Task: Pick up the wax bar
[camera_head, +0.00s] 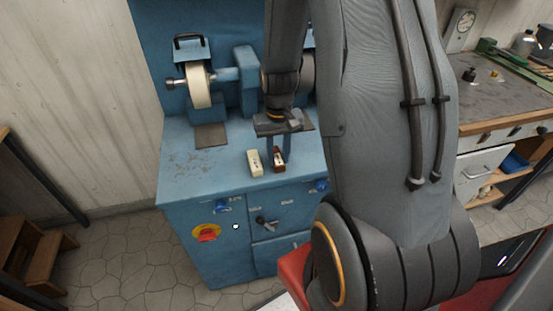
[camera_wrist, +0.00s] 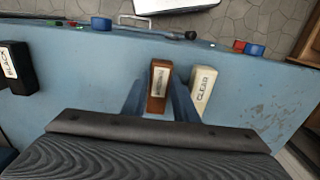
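Three wax bars show in the wrist view: a brown bar (camera_wrist: 158,82), a cream bar labelled CLEAR (camera_wrist: 202,88) and a black bar labelled BLACK (camera_wrist: 15,68). The brown bar (camera_head: 279,160) and the cream bar (camera_head: 255,163) lie side by side on the blue bench top in the head view. The black bar is hidden there behind my arm. My gripper (camera_head: 279,150) points down over the brown bar, with one finger on each side of it. The fingers look apart, with a narrow gap on at least one side. The cream bar is just outside one finger.
The blue bench (camera_head: 185,170) carries a polishing machine with a pale wheel (camera_head: 199,86) behind the bars. Its front has knobs and a red and yellow switch (camera_head: 206,233). The bench top left of the cream bar is clear. A grey-topped workbench (camera_head: 500,97) stands at right.

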